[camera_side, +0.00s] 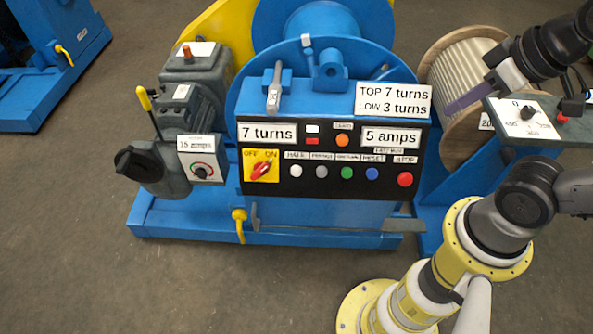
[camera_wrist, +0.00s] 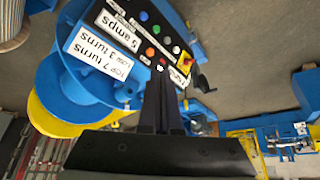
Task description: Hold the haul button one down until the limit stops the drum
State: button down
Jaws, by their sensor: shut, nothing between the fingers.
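The haul button (camera_side: 296,171) is a white round button at the left of the button row on the black control panel (camera_side: 330,190). Its label reads HAUL. My gripper (camera_side: 452,106) is at the right in the side view, in front of the wooden-flanged reel and apart from the panel. In the wrist view my gripper (camera_wrist: 160,76) shows two dark fingers together, with nothing held. The panel (camera_wrist: 125,40) appears turned over there, beyond the fingertips. The drum (camera_side: 305,25) is blue and stands behind the panel. The displays read 7 turns (camera_side: 267,133) and 5 amps (camera_side: 390,138).
Grey, green (camera_side: 347,173), blue (camera_side: 372,174) and red STOP (camera_side: 405,179) buttons share the row. A red handle sits on the yellow OFF/ON switch (camera_side: 261,166). A lever (camera_side: 274,90) stands above the panel. The front floor is clear.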

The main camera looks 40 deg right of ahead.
dwell(0.6)
jog(key=w+a+r+t+y, duration=0.1)
jog(key=w+r+t, duration=0.35)
jog(key=w, duration=0.35)
jog(key=w+a+r+t, duration=0.1)
jog(key=w+r+t, duration=0.2)
jog(key=w+r, duration=0.35)
jog(key=w+a+f+t, duration=0.15)
jog(key=w+f, duration=0.25)
jog(key=w, duration=0.4)
jog(key=w+a+f+t, duration=0.1)
jog(key=w+a+f, duration=0.25)
jog(key=w, duration=0.45)
jog(key=a+f+n+h, duration=0.1)
jog(key=a+f, duration=0.2)
jog(key=f, duration=0.5)
jog(key=a+f+n+h, duration=0.1)
jog(key=a+f, duration=0.2)
jog(key=f, duration=0.6)
jog(key=s+a+f+n+g+y, duration=0.1)
jog(key=s+f+n, duration=0.1)
jog(key=s+f, duration=0.3)
jog(key=s+a+f+n+g+y, duration=0.1)
jog(key=s+f, duration=0.4)
jog(key=f, duration=0.8)
jog(key=shift+s+a+f+n, duration=0.15)
jog(key=shift+s+a+n, duration=0.15)
jog(key=shift+a+n, duration=0.5)
